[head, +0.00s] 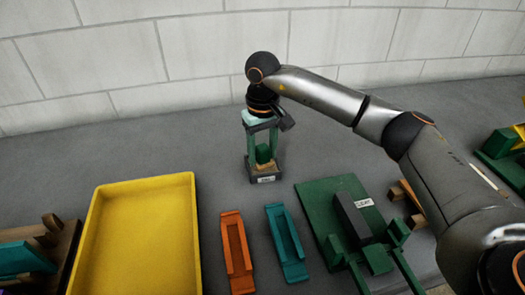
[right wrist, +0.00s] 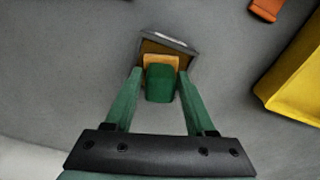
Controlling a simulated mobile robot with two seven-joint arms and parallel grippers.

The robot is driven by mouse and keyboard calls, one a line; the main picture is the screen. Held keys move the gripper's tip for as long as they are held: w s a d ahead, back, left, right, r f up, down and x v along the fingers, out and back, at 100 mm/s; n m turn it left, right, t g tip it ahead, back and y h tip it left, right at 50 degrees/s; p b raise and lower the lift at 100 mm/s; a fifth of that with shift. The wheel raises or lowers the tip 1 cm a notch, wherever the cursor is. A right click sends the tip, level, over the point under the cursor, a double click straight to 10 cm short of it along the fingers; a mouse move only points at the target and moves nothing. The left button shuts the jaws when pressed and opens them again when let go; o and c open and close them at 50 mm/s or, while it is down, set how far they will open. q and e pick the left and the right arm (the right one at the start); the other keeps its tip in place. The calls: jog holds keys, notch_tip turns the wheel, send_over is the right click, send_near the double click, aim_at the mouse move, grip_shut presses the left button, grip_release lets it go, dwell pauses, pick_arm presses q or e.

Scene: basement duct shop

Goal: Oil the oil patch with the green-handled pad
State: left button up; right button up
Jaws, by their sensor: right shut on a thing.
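The green-handled pad (head: 263,154) stands upright in a small dark holder (head: 267,175) with a white label on its front. My right gripper (head: 262,157) points down from above, its green fingers on both sides of the green handle, shut on it. In the right wrist view the green handle (right wrist: 161,83) sits between the fingertips (right wrist: 159,72), with a tan block under it inside the dark holder (right wrist: 182,44). The pad's underside is hidden. I cannot make out an oil patch in either view. My left gripper is not in view.
A yellow tray (head: 96,238) stands left, with orange (head: 236,252) and teal (head: 287,243) pieces right of it. A green board (head: 315,195) carries a dark labelled block (head: 352,217). A pale block wall (head: 130,55) closes the back. Grey bench surface around the holder is clear.

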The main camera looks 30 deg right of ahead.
aim_at(262, 147)
jog(key=shift+r+p, duration=2.45)
jog(key=shift+r, duration=1.05)
